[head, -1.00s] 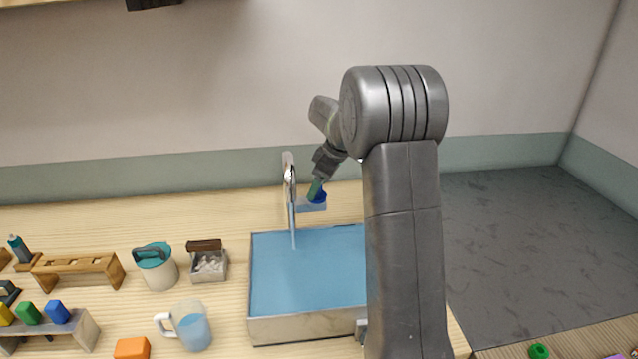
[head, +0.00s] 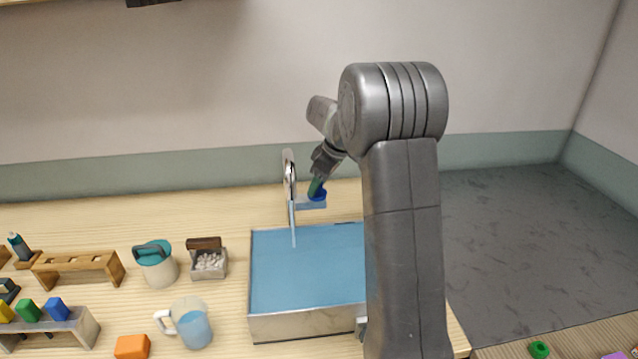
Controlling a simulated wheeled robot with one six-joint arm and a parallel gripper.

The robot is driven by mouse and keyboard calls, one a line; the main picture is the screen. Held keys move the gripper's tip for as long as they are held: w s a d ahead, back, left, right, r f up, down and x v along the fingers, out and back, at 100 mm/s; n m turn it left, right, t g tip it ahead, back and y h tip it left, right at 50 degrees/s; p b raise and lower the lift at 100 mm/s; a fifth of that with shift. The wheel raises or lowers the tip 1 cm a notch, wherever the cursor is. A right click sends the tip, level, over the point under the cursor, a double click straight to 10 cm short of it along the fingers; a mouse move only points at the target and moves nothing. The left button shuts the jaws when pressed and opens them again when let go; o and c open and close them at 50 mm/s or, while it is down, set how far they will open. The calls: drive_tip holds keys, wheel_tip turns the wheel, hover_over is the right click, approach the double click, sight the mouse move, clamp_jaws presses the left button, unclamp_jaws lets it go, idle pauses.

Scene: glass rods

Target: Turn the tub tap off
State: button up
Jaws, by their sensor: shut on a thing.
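The tub (head: 282,328) is a metal basin filled with blue water. The tap (head: 289,178) stands at its back edge as a curved chrome spout. A thin stream of water (head: 293,225) runs from the spout into the tub. A blue tap knob (head: 318,194) sits just right of the spout on a pale blue base (head: 311,204). My gripper (head: 317,186) reaches down from the upper right and is shut on the knob. Its fingers partly hide the knob. My arm hides the tub's right side.
Left of the tub are a small box of white pebbles (head: 209,262), a teal-lidded pot (head: 155,264), a mug of blue liquid (head: 190,325) and an orange block (head: 132,346). Wooden racks (head: 78,268) stand farther left. The counter behind the tub is mostly clear.

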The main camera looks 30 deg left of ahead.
drive_tip(key=m+t, duration=0.1)
drive_tip(key=m, duration=0.2)
drive_tip(key=m+t+b, duration=0.1)
drive_tip(key=m, duration=0.1)
drive_tip(key=shift+s+m, duration=0.2)
drive_tip(key=shift+m, duration=0.2)
drive_tip(key=m+t, duration=0.1)
drive_tip(key=m, duration=0.1)
drive_tip(key=m+h+b, duration=0.1)
drive_tip(key=m, duration=0.2)
drive_tip(key=shift+a+t, duration=0.1)
drive_tip(key=shift+t, duration=0.3)
drive_tip(key=shift+m+h, duration=0.3)
drive_tip(key=o, duration=1)
drive_tip(key=shift+r, duration=0.15)
drive_tip(key=b+v, duration=0.1)
drive_tip(key=v, duration=1.2)
drive_tip(key=shift+s+r, duration=0.2)
drive_tip(key=shift+r, duration=0.05)
drive_tip(key=shift+f, duration=0.15)
